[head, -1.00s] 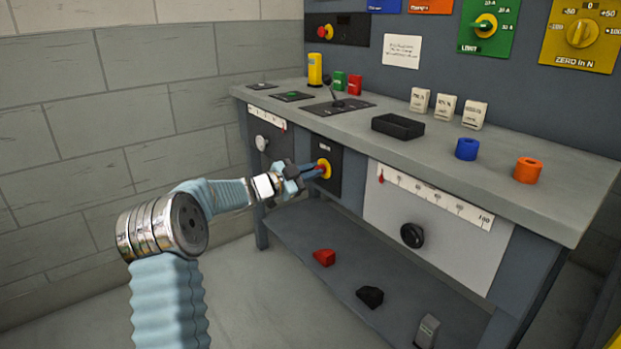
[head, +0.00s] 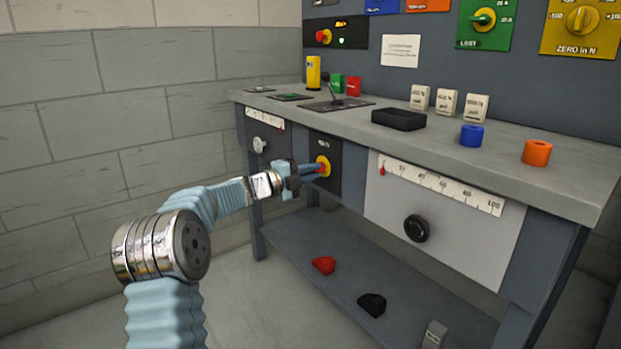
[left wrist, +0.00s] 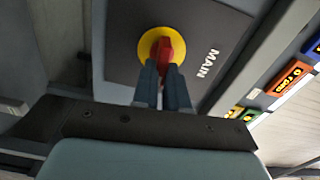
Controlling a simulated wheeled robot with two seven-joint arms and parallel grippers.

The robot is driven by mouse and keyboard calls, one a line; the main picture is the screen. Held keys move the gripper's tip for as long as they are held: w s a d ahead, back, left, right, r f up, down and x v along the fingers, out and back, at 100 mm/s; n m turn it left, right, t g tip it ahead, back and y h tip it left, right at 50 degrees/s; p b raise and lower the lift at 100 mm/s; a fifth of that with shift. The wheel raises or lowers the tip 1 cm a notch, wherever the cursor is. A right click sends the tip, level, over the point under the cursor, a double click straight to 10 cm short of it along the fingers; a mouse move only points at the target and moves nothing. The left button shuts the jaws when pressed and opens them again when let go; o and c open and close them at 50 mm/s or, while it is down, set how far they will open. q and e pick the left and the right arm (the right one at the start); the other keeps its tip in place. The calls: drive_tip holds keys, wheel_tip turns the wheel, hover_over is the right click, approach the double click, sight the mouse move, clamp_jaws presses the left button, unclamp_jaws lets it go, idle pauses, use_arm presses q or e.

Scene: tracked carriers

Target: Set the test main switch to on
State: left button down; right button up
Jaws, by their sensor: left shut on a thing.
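The main switch (head: 325,160) is a red handle on a yellow disc, set in a dark panel on the bench front. In the left wrist view the red handle (left wrist: 165,50) sits on the yellow disc (left wrist: 147,45), with the label MAIN on the panel (left wrist: 208,63) beside it. My left gripper (head: 318,171) is at the switch, its fingers shut on the red handle. The fingers (left wrist: 163,80) hide part of the handle. My right gripper is in neither view.
A black knob (head: 416,228) sticks out to the right of the switch. The lower shelf (head: 330,250) holds red and black pieces.

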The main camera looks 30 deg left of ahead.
use_arm(q)
drive_tip(key=shift+f+m+b, duration=0.15)
drive_tip(key=shift+m+b, duration=0.15)
drive_tip(key=shift+m, duration=0.4)
drive_tip(key=c, duration=1.2)
unclamp_jaws()
drive_tip(key=shift+o, duration=0.2)
drive_tip(key=shift+s, duration=0.1)
drive_tip(key=v, duration=1.3)
drive_tip(key=shift+s+a, duration=0.2)
drive_tip(key=shift+s, duration=0.1)
